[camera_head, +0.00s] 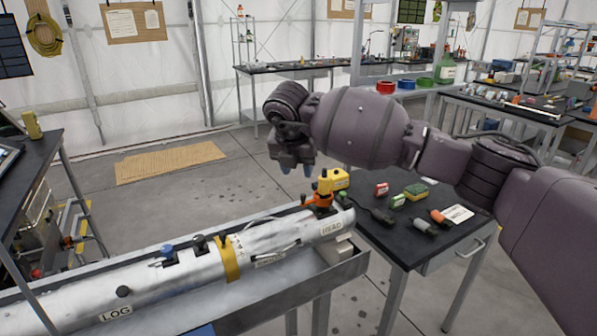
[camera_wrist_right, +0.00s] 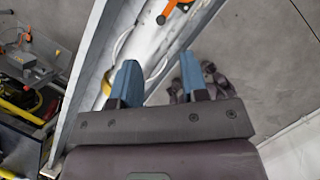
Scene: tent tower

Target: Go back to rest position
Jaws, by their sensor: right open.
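My right arm reaches in from the right in the head view. Its gripper (camera_head: 297,168) hangs in the air near the HEAD end of a long silver cylinder (camera_head: 190,274). In the right wrist view the two blue fingers of the right gripper (camera_wrist_right: 160,82) are apart with nothing between them. The cylinder also shows beyond the fingers in the wrist view (camera_wrist_right: 150,45). My left gripper is not in either view.
The cylinder lies in a grey metal tray (camera_head: 300,284). An orange and yellow device (camera_head: 325,190) stands at its HEAD end. A black table (camera_head: 400,240) with small items stands to the right, below my right arm. Open floor (camera_head: 215,185) lies behind the tray.

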